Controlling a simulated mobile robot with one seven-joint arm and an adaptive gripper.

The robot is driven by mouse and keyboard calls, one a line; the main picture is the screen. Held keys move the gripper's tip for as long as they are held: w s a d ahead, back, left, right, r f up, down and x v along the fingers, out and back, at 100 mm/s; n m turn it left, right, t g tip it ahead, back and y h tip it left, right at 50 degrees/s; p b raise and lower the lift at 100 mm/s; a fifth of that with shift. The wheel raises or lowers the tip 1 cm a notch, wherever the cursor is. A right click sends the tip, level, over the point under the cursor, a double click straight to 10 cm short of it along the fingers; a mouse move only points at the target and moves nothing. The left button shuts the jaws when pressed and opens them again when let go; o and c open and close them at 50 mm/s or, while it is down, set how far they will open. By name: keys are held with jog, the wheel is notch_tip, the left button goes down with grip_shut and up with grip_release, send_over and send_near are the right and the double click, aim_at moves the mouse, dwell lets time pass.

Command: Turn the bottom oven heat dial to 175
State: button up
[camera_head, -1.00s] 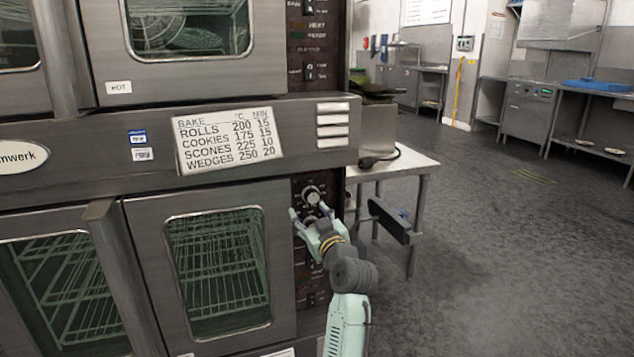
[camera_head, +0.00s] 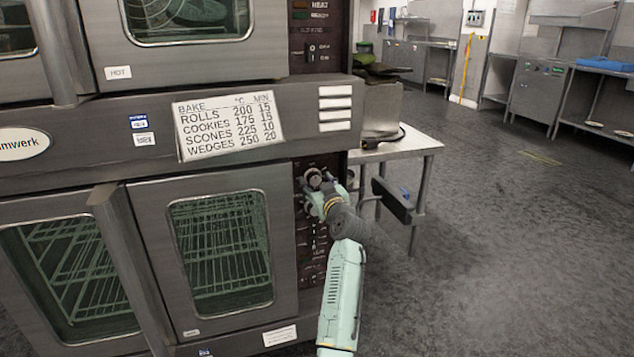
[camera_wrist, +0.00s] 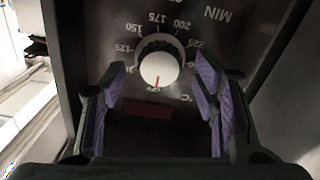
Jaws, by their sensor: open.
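The bottom oven heat dial (camera_wrist: 159,68) is a white-faced round knob with a dark ridged rim. In the wrist view its red mark points down at OFF, and 175 is printed on the opposite side, at the top. In the head view the dial (camera_head: 314,177) sits high on the lower oven's dark control panel (camera_head: 313,253). My gripper (camera_wrist: 160,78) is open, with its purple-padded fingers to the left and right of the dial. Gaps show on both sides of the knob, and I cannot tell how deep the fingertips reach.
The bottom oven (camera_head: 220,250) has its doors shut. A bake chart (camera_head: 228,127) above it lists cookies at 175. A steel table (camera_head: 410,148) with a dark lever-like part (camera_head: 391,198) stands right of the panel. The floor to the right is clear.

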jog(key=shift+w, duration=0.1)
jog(key=shift+c, duration=0.2)
jog(key=c, duration=1.1)
